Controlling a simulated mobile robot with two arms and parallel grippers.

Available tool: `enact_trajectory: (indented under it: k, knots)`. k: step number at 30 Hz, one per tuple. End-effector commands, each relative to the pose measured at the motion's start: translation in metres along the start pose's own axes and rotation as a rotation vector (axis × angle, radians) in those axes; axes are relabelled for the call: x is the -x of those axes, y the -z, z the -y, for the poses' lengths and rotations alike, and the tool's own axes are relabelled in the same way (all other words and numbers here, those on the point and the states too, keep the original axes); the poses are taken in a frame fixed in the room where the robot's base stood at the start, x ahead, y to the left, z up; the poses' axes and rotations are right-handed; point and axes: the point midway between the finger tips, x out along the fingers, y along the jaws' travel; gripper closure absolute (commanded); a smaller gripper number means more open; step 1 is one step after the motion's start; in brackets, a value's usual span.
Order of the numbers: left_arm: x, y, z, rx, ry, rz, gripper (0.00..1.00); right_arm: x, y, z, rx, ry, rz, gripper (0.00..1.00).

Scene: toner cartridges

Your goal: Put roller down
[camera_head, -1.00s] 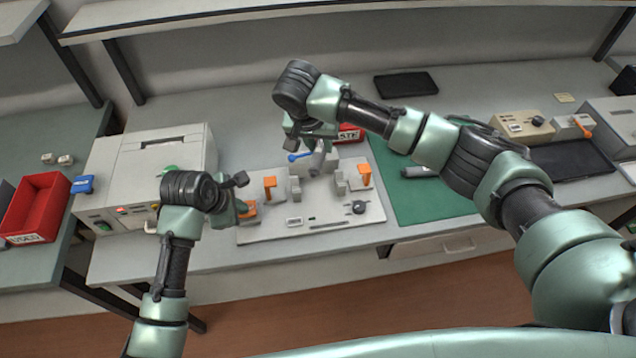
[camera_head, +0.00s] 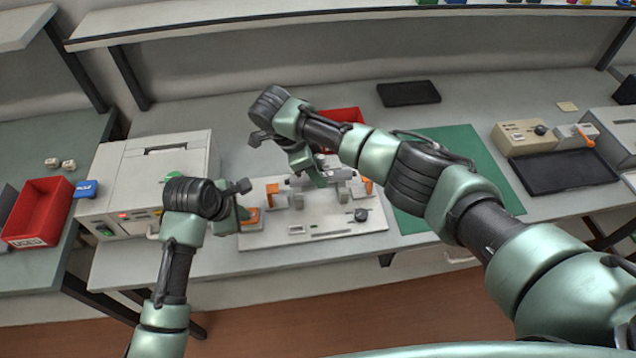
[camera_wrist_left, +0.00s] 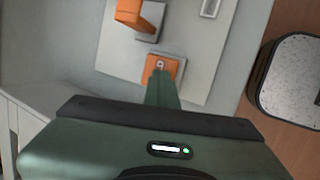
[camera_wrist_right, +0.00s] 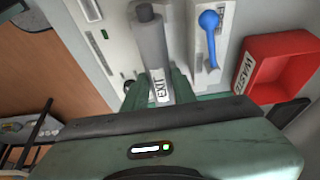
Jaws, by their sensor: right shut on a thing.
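The roller, a grey cylinder (camera_wrist_right: 151,45), is between the fingers of my right gripper (camera_wrist_right: 158,88) in the right wrist view. In the head view the roller (camera_head: 342,175) lies across the back part of the light fixture board (camera_head: 340,222), and my right gripper (camera_head: 312,170) is over it. I cannot tell if the roller touches its supports. My left gripper (camera_head: 238,208) is shut at the board's left side. Its fingertips (camera_wrist_left: 162,82) are close to an orange block (camera_wrist_left: 158,66) in the left wrist view; contact is unclear.
A blue lever (camera_wrist_right: 210,38) stands beside the roller, with a red WASTE bin (camera_wrist_right: 280,65) further right. A red bin (camera_head: 38,212) and a beige machine (camera_head: 150,180) stand left. The green mat (camera_head: 470,165) has bare room.

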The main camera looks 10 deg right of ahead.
Motion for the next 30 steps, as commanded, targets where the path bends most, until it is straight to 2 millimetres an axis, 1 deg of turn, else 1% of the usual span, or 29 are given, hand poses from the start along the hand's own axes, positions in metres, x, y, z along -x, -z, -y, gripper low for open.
enact_trajectory:
  k: [9, 22, 23, 24, 25, 30]
  knots:
    - [-0.001, 0.001, 0.002, 0.001, 0.005, -0.002, 1.00, -0.034, -0.015, 0.000, 0.001, 0.002, 0.000, 1.00]
    - [-0.001, 0.001, 0.002, 0.001, 0.005, -0.002, 1.00, -0.041, -0.018, 0.000, 0.001, 0.001, 0.002, 1.00]
    - [-0.001, 0.001, 0.002, 0.001, 0.005, -0.002, 1.00, -0.041, -0.018, 0.000, 0.001, 0.002, 0.002, 0.71]
    - [-0.001, 0.001, 0.002, 0.001, 0.005, -0.002, 1.00, -0.041, -0.017, 0.001, 0.001, 0.002, 0.002, 0.59]
    - [-0.001, 0.001, 0.002, 0.001, 0.005, -0.002, 1.00, -0.041, -0.017, 0.001, 0.001, 0.003, 0.002, 0.52]
    - [-0.001, 0.001, 0.002, 0.001, 0.005, -0.002, 1.00, -0.041, -0.017, 0.001, 0.001, 0.003, 0.001, 0.52]
